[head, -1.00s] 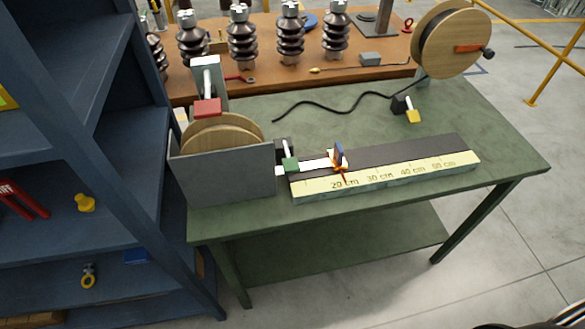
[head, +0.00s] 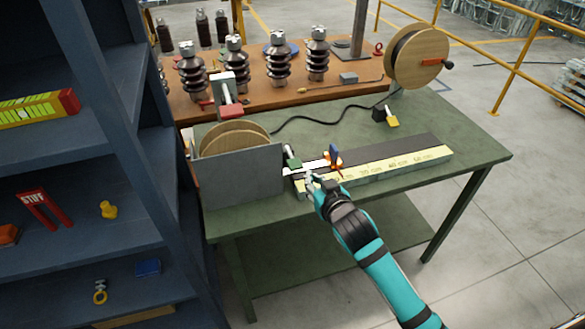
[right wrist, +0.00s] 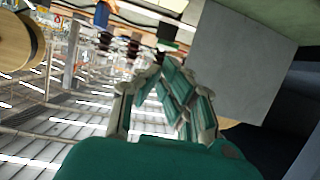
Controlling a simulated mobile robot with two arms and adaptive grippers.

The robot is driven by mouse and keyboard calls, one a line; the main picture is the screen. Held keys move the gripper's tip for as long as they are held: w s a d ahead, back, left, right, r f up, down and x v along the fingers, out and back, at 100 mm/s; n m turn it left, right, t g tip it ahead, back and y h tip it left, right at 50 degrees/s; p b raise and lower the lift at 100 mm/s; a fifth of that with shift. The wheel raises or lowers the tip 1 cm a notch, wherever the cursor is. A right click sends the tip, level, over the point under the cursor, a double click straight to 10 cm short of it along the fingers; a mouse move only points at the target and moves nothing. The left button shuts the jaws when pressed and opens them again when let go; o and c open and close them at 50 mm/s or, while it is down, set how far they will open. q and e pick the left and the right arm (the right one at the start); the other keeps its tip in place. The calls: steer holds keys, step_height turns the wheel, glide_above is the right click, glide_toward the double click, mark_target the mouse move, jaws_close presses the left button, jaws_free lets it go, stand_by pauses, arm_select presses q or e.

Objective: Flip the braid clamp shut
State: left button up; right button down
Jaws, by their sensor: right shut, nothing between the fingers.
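A small clamp with a green handle tip (head: 292,156) stands at the left end of the measuring board (head: 395,168), by a white strip (head: 318,165). Its handle looks raised and tilted. I take it for the braid clamp, but no label shows. My right gripper (head: 311,180) is shut and empty just in front of the board's left end, close below the strip and apart from the green handle. The gripper also shows in the right wrist view (right wrist: 170,72), with the clamp not clearly visible there. My left gripper is not in view.
A grey panel (head: 243,176) with a wooden reel (head: 235,138) stands left of the board. An orange and blue tool (head: 334,158) sits on the board. Red-handled (head: 231,110) and yellow-handled (head: 391,121) clamps stand farther back. The green table's right end (head: 470,150) is clear.

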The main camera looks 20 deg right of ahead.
steer(key=shift+t, duration=0.6)
steer(key=r, duration=0.4)
steer(key=shift+w+a+r, duration=0.3)
steer(key=shift+r, duration=0.05)
steer(key=p, duration=0.2)
glide_toward(291, 157)
steer(key=w+r, duration=0.5)
steer(key=shift+s+d+f+p, duration=0.1)
steer(key=shift+d+f+p, duration=0.1)
steer(key=shift+f, duration=0.9)
steer(key=shift+s+d+f+p, duration=0.1)
steer(key=shift+d+f+p, duration=0.1)
steer(key=shift+f, duration=0.85)
